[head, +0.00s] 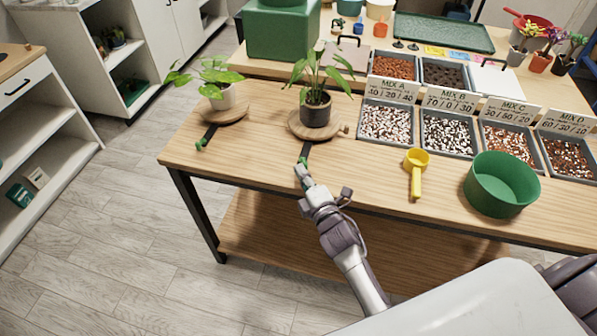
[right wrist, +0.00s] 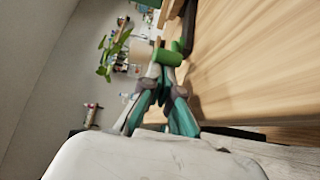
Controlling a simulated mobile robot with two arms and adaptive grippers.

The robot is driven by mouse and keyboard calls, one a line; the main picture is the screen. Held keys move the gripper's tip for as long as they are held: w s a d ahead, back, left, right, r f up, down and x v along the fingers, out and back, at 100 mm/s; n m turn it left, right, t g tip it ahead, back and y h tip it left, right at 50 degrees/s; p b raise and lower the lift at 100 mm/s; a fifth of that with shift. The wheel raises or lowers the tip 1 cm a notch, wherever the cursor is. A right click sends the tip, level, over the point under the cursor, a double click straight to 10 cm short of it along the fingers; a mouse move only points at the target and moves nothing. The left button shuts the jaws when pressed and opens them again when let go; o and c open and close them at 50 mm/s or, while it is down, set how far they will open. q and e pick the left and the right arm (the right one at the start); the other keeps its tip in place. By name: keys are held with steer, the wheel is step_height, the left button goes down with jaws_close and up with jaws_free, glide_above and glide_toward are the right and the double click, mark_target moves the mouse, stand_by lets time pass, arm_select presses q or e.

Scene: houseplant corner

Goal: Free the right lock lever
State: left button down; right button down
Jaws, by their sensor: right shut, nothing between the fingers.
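The right lock lever (head: 305,153) is a dark bar with a green end. It reaches from under the right round wooden stand (head: 294,128) to the table's front edge. A dark pot with a leafy plant (head: 317,108) stands on that stand. My right gripper (head: 301,170) is at the lever's green end, its fingers shut and empty. In the right wrist view the green end (right wrist: 168,57) is right at the fingertips (right wrist: 163,70); I cannot tell whether they touch. A similar left lever (head: 206,137) lies under the left stand (head: 224,113). My left gripper is out of view.
A white-potted plant (head: 224,95) stands on the left stand. To the right are a yellow scoop (head: 415,172), a green bowl (head: 502,185) and labelled mix trays (head: 387,123). The wooden table top (head: 260,150) is bare between the levers.

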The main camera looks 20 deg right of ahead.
steer(key=shift+s+d, duration=0.15)
steer(key=shift+d, duration=0.7)
stand_by(0.3)
